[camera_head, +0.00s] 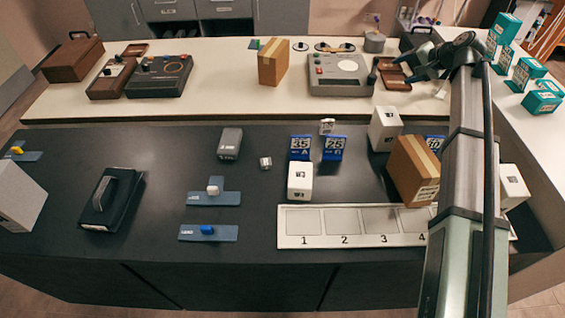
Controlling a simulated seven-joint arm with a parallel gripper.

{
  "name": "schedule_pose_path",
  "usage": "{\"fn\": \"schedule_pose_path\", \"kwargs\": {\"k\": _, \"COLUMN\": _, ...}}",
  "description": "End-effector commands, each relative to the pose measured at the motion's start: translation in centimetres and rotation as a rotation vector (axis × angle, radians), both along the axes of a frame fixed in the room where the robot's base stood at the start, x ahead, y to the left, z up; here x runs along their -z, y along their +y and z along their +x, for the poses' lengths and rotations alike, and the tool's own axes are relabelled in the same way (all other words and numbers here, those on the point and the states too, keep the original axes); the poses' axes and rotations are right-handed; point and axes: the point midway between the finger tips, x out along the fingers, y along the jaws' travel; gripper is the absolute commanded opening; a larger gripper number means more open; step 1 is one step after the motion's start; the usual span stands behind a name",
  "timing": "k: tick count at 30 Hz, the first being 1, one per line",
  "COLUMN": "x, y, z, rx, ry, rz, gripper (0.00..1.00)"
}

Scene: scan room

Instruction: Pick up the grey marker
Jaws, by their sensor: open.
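I cannot tell for certain which thing is the grey marker. A small pale grey piece (213,187) stands on a blue plate (200,199) left of centre on the dark counter. A small grey cube (265,163) and a larger grey block (230,143) lie behind it. My gripper (408,67) is at the upper right, over the pale back counter, pointing left. It is open and looks empty, far to the right of these grey things and apart from them.
A white numbered tray (292,240) lies at the front, partly hidden by my arm. White boxes (300,181), blue boxes (335,147) and a cardboard box (413,170) stand behind it. A black case (110,200) lies left. The dark counter's centre left has free room.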

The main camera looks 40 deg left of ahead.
Motion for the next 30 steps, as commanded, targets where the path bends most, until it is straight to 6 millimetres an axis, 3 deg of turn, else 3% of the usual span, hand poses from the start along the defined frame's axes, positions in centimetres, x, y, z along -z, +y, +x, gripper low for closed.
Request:
{"fn": "schedule_pose_path", "kwargs": {"k": 1, "x": -0.3, "y": 2.7, "z": -2.1, "rx": -0.064, "ry": -0.004, "rz": -0.005, "gripper": 0.66}}
{"fn": "schedule_pose_path", "kwargs": {"k": 6, "x": -0.9, "y": 9.4, "z": -8.9, "rx": -0.254, "ry": -0.018, "rz": -0.036, "gripper": 0.66}}
{"fn": "schedule_pose_path", "kwargs": {"k": 13, "x": 0.0, "y": 15.2, "z": -19.2, "rx": -0.467, "ry": -0.051, "rz": -0.140, "gripper": 0.66}}
{"fn": "schedule_pose_path", "kwargs": {"k": 20, "x": 2.3, "y": 16.9, "z": -29.3, "rx": -0.606, "ry": -0.109, "rz": -0.324, "gripper": 0.66}}
{"fn": "schedule_pose_path", "kwargs": {"k": 24, "x": 3.7, "y": 16.7, "z": -34.9, "rx": -0.665, "ry": -0.156, "rz": -0.450, "gripper": 0.66}}
{"fn": "schedule_pose_path", "kwargs": {"k": 30, "x": 5.0, "y": 15.6, "z": -41.2, "rx": -0.727, "ry": -0.230, "rz": -0.610, "gripper": 0.66}}
